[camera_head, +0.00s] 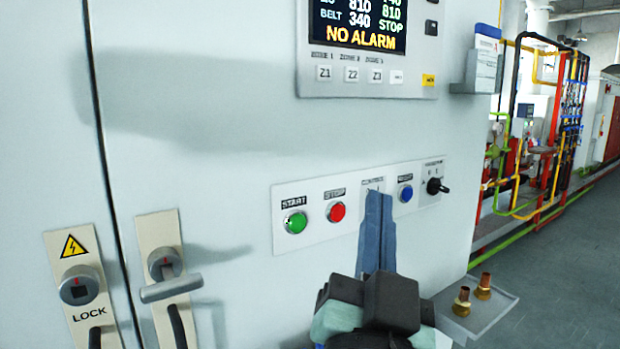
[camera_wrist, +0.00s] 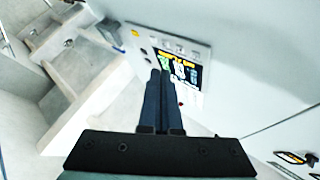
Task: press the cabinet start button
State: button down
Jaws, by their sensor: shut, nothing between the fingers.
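The green START button (camera_head: 295,222) sits at the left end of the white button strip (camera_head: 318,234) on the cabinet front, under a START label. The red STOP button (camera_head: 336,212) is just right of it. My gripper (camera_head: 378,198) is shut and empty, fingers pointing up in the head view. Its tips overlap the strip between the red button and the blue button (camera_head: 406,194), right of the green one and apart from it in the picture. Whether the tips touch the cabinet I cannot tell. In the wrist view the shut fingers (camera_wrist: 160,76) show; I cannot make out the green button there.
The display (camera_head: 358,22) above reads NO ALARM and STOP; it also shows in the wrist view (camera_wrist: 186,72). A black rotary switch (camera_head: 436,186) ends the strip. Lock handles (camera_head: 170,288) stand out at left. A small shelf (camera_head: 490,316) with brass fittings is at lower right.

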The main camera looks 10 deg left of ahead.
aim_at(297, 223)
notch_tip(297, 223, down, 7)
jog(key=w+a+m+g+p, duration=0.2)
jog(key=m+g+p, duration=0.5)
jog(key=p, duration=2.3)
jog(key=shift+w+a+g+y, duration=0.2)
jog(key=shift+g+y, duration=0.1)
jog(key=shift+g, duration=0.3)
jog(key=shift+r, duration=0.1)
jog(key=shift+w+a+b, duration=2.15)
jog(key=shift+w+a, duration=0.9)
jog(key=shift+a, duration=0.1)
jog(key=shift+w, duration=0.1)
